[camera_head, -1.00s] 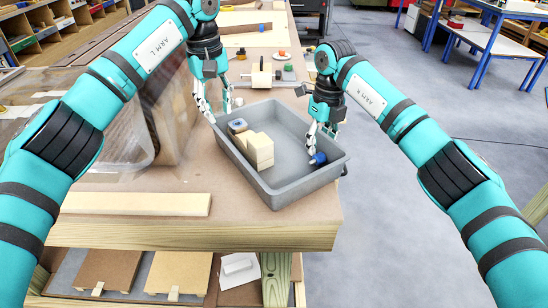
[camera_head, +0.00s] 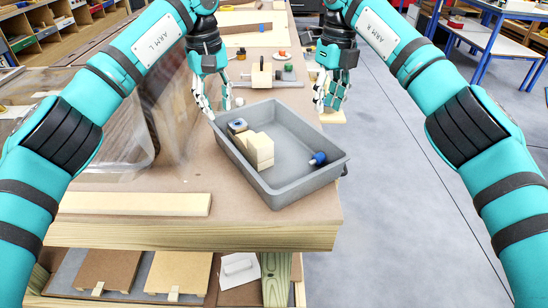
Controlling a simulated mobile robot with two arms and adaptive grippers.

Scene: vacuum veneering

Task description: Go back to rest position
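My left gripper (camera_head: 213,103) hangs at the left rim of the grey tray, pointing down; its fingers look apart with nothing seen between them. My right gripper (camera_head: 328,102) hangs beyond the tray's right rear corner, pointing down, with its fingers apart and empty. The grey tray (camera_head: 290,192) sits on the workbench near its front right corner. In it are light wooden blocks (camera_head: 260,150), a small grey-blue item (camera_head: 237,126) and a blue-capped dark cylinder (camera_head: 318,159) lying near the right wall.
The wooden workbench (camera_head: 280,222) has a light board (camera_head: 135,204) along its front left edge. A clear plastic sheet (camera_head: 120,150) drapes over something at the left. A wooden block fixture (camera_head: 262,75) and small coloured items stand behind the tray. Floor at the right (camera_head: 420,220) is clear.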

